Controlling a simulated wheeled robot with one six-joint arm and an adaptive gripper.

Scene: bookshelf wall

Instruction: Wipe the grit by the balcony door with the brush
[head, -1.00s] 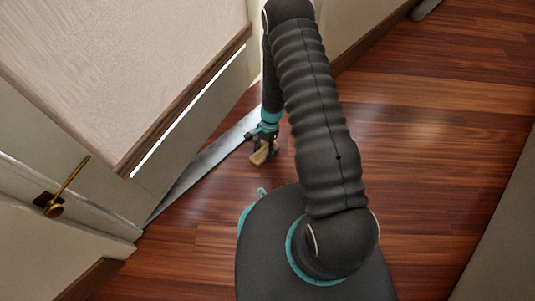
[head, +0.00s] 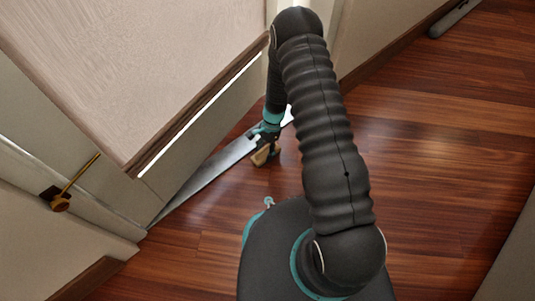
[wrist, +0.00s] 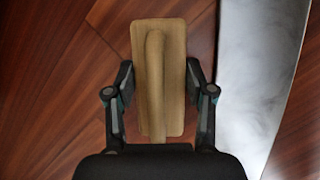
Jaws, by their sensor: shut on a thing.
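My gripper (head: 267,142) is low over the floor beside the door's sill strip. It also shows in the wrist view (wrist: 158,82), with a finger on each side of the brush. It is shut on the brush (wrist: 174,60), a tan block with a raised rounded grip, which also shows in the head view (head: 261,156). The bristles are hidden underneath. The pale metal sill strip (head: 205,175) runs along the door's foot. In the wrist view the strip (wrist: 258,70) lies right of the brush, with cloudy grey smears. I cannot make out separate grains of grit.
The door with a pale panel (head: 120,70) stands at the left, with a brass handle (head: 75,182). Reddish wood floor (head: 430,150) is clear to the right. A grey object (head: 455,18) lies at the far wall.

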